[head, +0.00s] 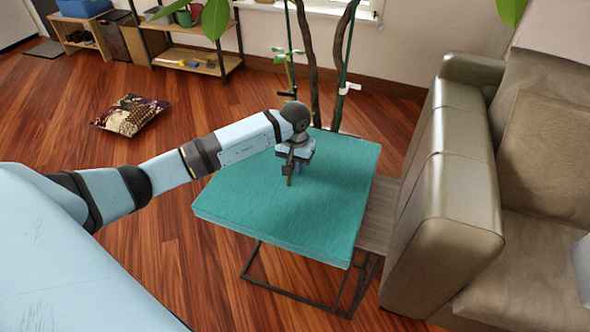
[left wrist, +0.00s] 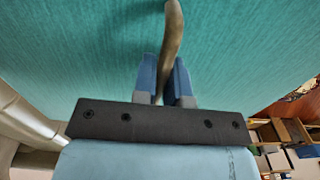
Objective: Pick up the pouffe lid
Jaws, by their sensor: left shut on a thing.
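The pouffe lid (head: 310,215) is a flat, square teal cushion-like slab in the middle of the head view. Its teal surface (left wrist: 90,60) fills most of the left wrist view. My left gripper (head: 291,175) is over the middle of the lid, pointing down at it. In the left wrist view its blue fingers (left wrist: 166,78) are closed around a brown curved strap or handle (left wrist: 173,35) at the lid. The lid looks roughly level. Whether it is lifted clear of what is below cannot be told. My right gripper is not in view.
A dark metal frame (head: 290,292) with a wooden top (head: 377,215) stands under and beside the lid. A beige sofa (head: 450,190) is close on the right. Plant stems (head: 308,60) rise behind. A patterned cushion (head: 131,115) lies on the otherwise open floor at left.

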